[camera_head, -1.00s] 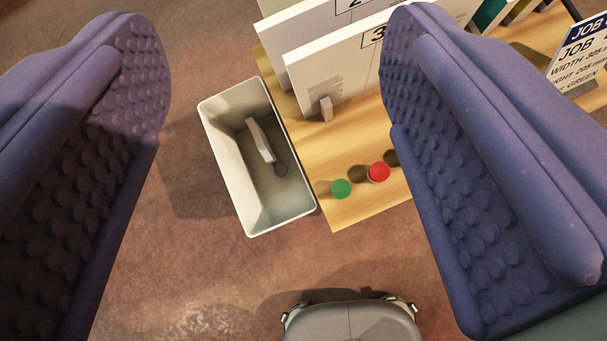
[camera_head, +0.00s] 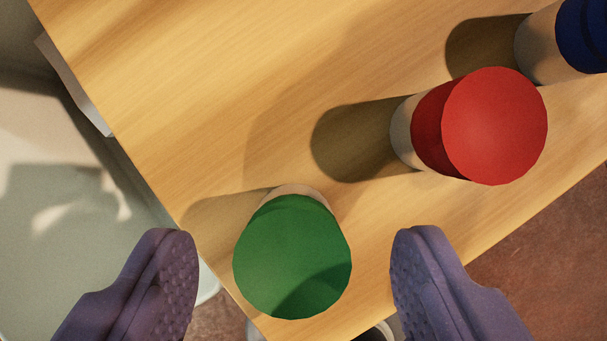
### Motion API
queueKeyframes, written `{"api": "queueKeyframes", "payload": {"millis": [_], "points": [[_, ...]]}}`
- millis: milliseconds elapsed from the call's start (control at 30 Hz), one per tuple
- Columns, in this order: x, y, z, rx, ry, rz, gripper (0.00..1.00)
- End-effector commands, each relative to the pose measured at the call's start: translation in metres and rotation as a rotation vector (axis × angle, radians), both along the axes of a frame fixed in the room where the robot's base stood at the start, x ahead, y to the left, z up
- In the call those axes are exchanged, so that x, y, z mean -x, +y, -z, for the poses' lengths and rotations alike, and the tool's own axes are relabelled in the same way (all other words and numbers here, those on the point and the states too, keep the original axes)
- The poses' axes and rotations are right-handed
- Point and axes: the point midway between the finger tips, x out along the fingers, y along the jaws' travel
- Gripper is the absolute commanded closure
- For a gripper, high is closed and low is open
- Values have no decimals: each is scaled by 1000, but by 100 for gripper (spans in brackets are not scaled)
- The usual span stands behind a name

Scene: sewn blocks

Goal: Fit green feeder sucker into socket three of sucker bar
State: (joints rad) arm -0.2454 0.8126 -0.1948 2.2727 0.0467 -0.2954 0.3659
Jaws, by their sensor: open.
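The green feeder sucker (camera_head: 292,255) stands near the corner of the wooden bench top, seen from above with its round green cap uppermost. My gripper (camera_head: 293,275) is open, with one purple studded finger to the left of the green sucker and one to the right. Gaps show between the cap and both fingers, and nothing is held. The sucker's lower part is mostly hidden under its cap. I cannot make out the sucker bar or its socket three in this view.
A red-capped sucker (camera_head: 495,125) stands to the upper right, and a blue-capped one (camera_head: 585,35) beyond it. The wooden bench top (camera_head: 220,90) is bare at the upper left. A pale bin (camera_head: 50,200) lies left of the bench edge. Brown floor (camera_head: 540,240) shows at lower right.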

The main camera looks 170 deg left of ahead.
Motion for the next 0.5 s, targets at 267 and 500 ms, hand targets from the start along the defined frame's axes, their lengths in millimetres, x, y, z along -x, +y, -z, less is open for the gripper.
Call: {"api": "queueKeyframes", "payload": {"millis": [267, 500], "points": [[-3, -1, 6, -1, -1, 0, 37], [-3, -1, 6, -1, -1, 0, 92]]}}
